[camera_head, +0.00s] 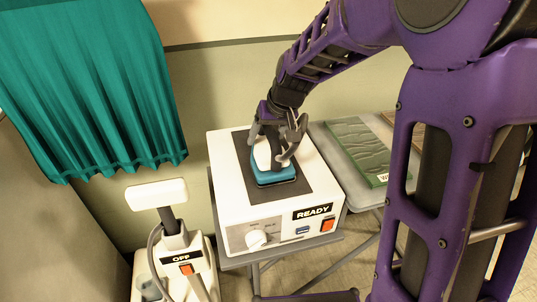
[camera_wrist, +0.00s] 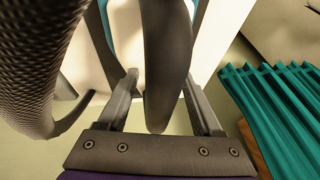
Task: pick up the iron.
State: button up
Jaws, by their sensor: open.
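The iron (camera_head: 273,178), with a blue lower part and a pale upper part, sits on the dark mat (camera_head: 307,183) on top of a white box (camera_head: 238,205). My gripper (camera_head: 271,152) is over the iron from above, open, with its fingers at the iron's upper part. Fingers and wrist hide part of the iron. In the wrist view a pale surface with blue bits shows between and behind large dark shapes near the jaws. I cannot tell whether a finger touches the iron.
The box front has a READY label (camera_head: 312,211), a knob and a red switch. To the right stands a grey table (camera_head: 341,158) with a green patterned board (camera_head: 357,146). A white device labelled OFF (camera_head: 183,256) stands at lower left. A teal curtain (camera_head: 95,85) hangs at left.

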jog(key=shift+r, duration=0.1)
grip_shut()
dwell(1.2)
jog(key=shift+w+r, duration=0.1)
